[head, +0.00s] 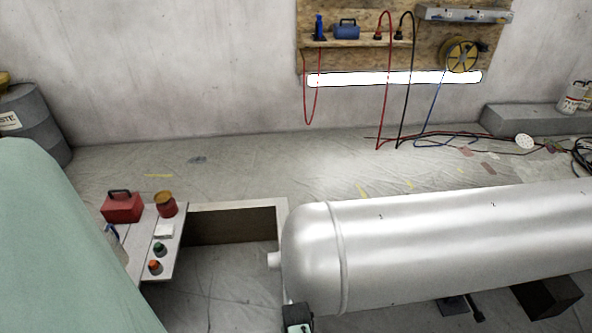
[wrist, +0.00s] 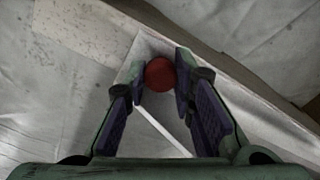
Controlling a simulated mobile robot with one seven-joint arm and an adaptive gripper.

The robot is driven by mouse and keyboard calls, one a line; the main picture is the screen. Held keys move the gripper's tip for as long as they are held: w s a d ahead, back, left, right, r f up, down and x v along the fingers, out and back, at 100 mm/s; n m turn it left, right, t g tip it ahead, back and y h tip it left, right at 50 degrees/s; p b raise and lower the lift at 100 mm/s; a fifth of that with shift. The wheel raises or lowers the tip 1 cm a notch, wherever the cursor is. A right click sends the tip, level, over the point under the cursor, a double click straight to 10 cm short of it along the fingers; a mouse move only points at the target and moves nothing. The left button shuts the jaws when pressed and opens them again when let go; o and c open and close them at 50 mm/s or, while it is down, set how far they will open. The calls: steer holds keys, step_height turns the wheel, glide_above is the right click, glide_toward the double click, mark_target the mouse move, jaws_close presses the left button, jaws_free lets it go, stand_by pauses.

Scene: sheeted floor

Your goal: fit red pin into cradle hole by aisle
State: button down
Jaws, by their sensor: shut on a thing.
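In the wrist view my gripper (wrist: 160,80) has the round red end of the red pin (wrist: 160,73) between its fingertips, and it is shut on it. The pin's lower part is hidden. Below it is a pale board corner (wrist: 130,75), which may be part of the cradle; I cannot tell whether the pin touches it. No hole shows there. In the head view a pale frame (head: 235,205) with a dark inner side stands left of a big silver tank (head: 430,250). I cannot make out the pin or gripper fingers in the head view.
A pale bench (head: 171,250) at left holds a red toolbox (head: 122,207), a red can (head: 165,204) and small jars. A green cover (head: 60,240) fills the lower left. Cables (head: 490,148) lie at the back right. The sheeted floor (head: 260,165) behind the frame is mostly clear.

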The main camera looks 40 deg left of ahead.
steer(key=shift+f, duration=0.1)
steer(key=c, duration=1.3)
jaws_free()
step_height(320, 180, up, 12)
steer(key=shift+r, duration=0.1)
